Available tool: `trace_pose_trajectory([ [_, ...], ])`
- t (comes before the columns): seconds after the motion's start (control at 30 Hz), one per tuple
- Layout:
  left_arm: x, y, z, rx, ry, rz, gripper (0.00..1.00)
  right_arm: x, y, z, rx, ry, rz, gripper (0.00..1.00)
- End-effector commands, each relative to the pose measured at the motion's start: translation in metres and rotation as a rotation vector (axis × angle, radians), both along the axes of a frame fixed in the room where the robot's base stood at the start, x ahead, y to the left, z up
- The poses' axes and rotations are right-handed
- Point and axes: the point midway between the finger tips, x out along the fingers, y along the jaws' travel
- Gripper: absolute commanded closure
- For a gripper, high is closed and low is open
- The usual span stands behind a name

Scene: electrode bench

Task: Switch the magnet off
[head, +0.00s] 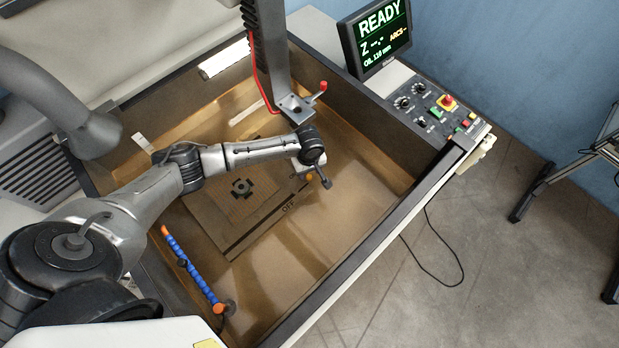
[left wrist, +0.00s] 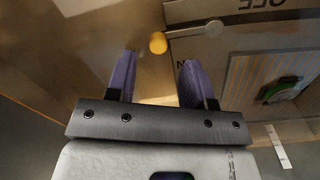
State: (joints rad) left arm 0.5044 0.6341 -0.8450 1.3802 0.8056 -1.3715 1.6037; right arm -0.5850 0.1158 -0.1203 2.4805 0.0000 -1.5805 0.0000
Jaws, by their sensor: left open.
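The magnet (head: 220,195) is a flat plate in the tank, with OFF lettered near its right edge. Its lever ends in a yellow-orange ball (head: 309,177), largely crowded by my gripper in the head view. In the left wrist view the lever ball (left wrist: 157,42) shows just past and between my fingertips, with a thin rod running to a round silver pivot (left wrist: 213,28). OFF is partly visible above it, and a letter N beside my right-hand finger. My left gripper (head: 319,177) is open and empty, close to the ball; contact cannot be told. My right gripper is not in view.
A dark machine head (head: 292,105) with a red-knobbed clamp hangs above the tank. A small green-and-dark workpiece (head: 242,187) sits on the plate. A blue jointed hose (head: 195,270) stands at the near left. The tank wall (head: 395,225) bounds the right.

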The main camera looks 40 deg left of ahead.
Motion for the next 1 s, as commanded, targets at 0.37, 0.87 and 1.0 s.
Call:
trace_pose_trajectory([
  [0.37, 0.000, -0.001, -0.056, 0.000, -0.001, -0.001, 0.52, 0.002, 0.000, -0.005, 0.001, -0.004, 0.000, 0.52],
  [0.87, 0.000, 0.000, -0.071, 0.000, -0.001, -0.002, 0.52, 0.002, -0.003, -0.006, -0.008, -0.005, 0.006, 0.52],
  [1.0, 0.000, 0.000, -0.071, 0.000, -0.002, -0.002, 0.59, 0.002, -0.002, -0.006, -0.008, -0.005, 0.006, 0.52],
])
